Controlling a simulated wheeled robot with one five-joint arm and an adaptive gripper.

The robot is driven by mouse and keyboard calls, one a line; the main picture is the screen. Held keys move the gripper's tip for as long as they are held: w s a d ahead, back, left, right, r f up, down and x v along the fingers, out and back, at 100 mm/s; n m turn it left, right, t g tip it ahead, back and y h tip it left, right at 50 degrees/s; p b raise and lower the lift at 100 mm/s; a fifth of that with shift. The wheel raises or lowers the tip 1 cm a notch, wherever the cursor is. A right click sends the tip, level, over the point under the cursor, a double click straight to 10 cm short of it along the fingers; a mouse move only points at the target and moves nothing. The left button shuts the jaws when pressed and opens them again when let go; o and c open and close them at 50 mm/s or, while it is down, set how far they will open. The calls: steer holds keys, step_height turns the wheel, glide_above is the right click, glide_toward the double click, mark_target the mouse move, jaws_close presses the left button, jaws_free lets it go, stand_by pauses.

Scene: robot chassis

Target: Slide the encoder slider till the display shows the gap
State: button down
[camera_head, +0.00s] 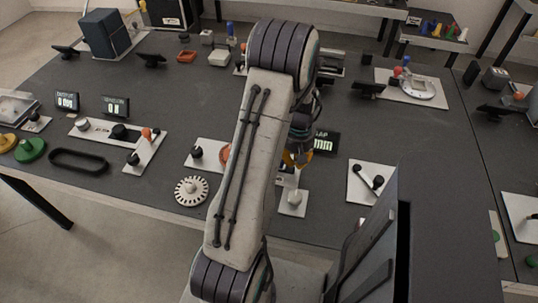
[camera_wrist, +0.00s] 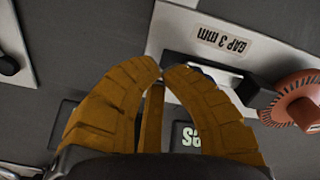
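My gripper (camera_head: 298,158) is low over the middle of the table, partly behind my own arm. In the wrist view its orange-brown fingers (camera_wrist: 162,70) curve together and their tips nearly meet; I see nothing clearly held between them. A pale plate (camera_wrist: 180,28) with an upside-down label reading "GAP 3 mm" (camera_wrist: 222,40) lies just beyond the tips. A dark bar (camera_wrist: 208,72) on it runs right from near the fingertips; I cannot tell whether they touch. The display (camera_head: 325,142) shows part of "GAP" and "mm"; its number is hidden. I cannot clearly make out the slider's handle.
A red-orange dial (camera_wrist: 292,98) sits right of the bar. A white knob on a small plate (camera_head: 293,199) stands in front of my gripper. A plate with a black lever (camera_head: 368,182) is to the right, and a round toothed white dial (camera_head: 191,190) to the left.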

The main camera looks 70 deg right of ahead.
steer(key=shift+s, duration=0.55)
stand_by(0.6)
steer(key=shift+r, duration=0.15)
step_height(320, 180, up, 8)
steer(key=p, duration=0.5)
stand_by(0.5)
stand_by(0.7)
